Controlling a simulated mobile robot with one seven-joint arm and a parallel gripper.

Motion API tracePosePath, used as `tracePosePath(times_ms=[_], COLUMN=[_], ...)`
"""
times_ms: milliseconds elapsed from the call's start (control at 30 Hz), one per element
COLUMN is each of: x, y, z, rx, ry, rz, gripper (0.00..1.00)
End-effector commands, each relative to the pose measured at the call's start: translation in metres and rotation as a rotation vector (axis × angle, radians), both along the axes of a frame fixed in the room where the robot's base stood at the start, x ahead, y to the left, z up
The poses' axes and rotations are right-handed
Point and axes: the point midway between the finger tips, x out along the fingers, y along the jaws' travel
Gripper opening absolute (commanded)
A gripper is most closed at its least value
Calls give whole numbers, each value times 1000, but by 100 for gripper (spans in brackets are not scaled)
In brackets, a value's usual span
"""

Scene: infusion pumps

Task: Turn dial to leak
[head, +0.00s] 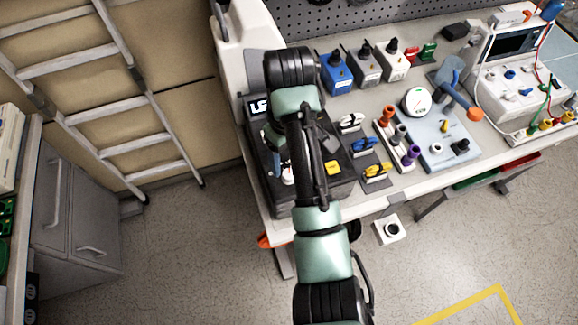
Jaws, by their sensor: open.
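A dark box-shaped device (312,194) stands at the left end of the bench, under my arm. A label with white letters beginning "LE" (259,107) shows at its upper left; my arm covers the rest of the word. A yellow square (333,168) is on its right part. A small white and red part (288,172) shows at the left edge of my arm; I cannot tell whether it is the dial. My arm reaches over the device and hides much of its top. My gripper's fingers are hidden behind the arm.
The bench (395,205) holds blue, grey and white boxes behind, and coloured clamps and a board with a gauge (417,101) to the right. A white machine (510,65) stands far right. A ladder (95,75) leans at left. A small white box (390,230) is below the front edge.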

Motion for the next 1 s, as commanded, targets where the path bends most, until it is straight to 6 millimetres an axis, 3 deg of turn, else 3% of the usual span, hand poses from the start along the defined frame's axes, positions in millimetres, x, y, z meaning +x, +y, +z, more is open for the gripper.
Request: tracePosePath(times_ms=[33,100,400,1000], x=[0,-1,-1,-1], y=[-1,-1,-1,0], z=[18,30,65,72], rx=[-1,0,0,0], ry=[3,4,5,5], rz=[-1,-2,-3,-2], gripper=[70,70,70,70])
